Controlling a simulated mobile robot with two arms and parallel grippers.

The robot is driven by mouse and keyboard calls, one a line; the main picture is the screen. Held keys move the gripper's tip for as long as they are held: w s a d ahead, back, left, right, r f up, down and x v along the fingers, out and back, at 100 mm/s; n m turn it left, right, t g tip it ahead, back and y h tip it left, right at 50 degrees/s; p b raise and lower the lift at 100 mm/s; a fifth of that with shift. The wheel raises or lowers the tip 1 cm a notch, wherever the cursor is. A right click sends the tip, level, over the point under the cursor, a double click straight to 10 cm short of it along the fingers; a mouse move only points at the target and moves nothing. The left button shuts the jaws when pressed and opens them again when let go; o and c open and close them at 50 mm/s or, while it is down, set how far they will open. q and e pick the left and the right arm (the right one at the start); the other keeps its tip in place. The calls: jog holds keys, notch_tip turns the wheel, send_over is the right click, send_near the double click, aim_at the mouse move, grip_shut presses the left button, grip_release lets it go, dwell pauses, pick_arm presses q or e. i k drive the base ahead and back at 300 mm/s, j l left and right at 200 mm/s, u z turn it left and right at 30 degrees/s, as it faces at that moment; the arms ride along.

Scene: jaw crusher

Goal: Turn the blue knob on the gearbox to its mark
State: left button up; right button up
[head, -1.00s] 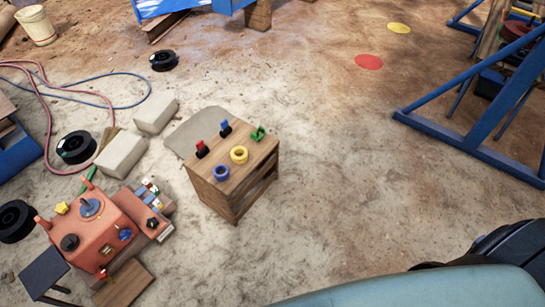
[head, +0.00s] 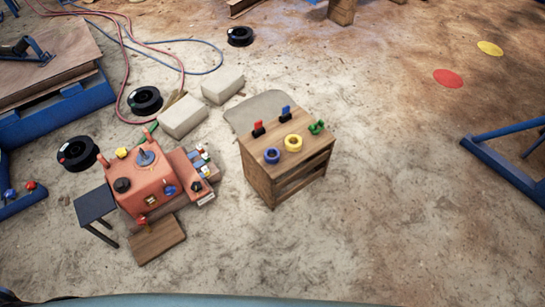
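The gearbox (head: 147,181) is an orange-red housing at the left of the head view, standing low on the ground. A small blue knob (head: 169,190) sits on its near right face; its mark is too small to make out. A black knob (head: 122,185), a blue-grey disc with a peg (head: 146,158) and a yellow part (head: 122,153) are also on the housing. Neither of my grippers shows in the head view.
A wooden crate table (head: 262,172) with blue and yellow rings and small red, blue and green parts stands right of the gearbox. A dark stool (head: 95,205), wooden board (head: 158,239), pale blocks (head: 183,116) and black reels (head: 77,153) surround it.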

aim_at(170, 190)
jog(key=u, duration=1.25)
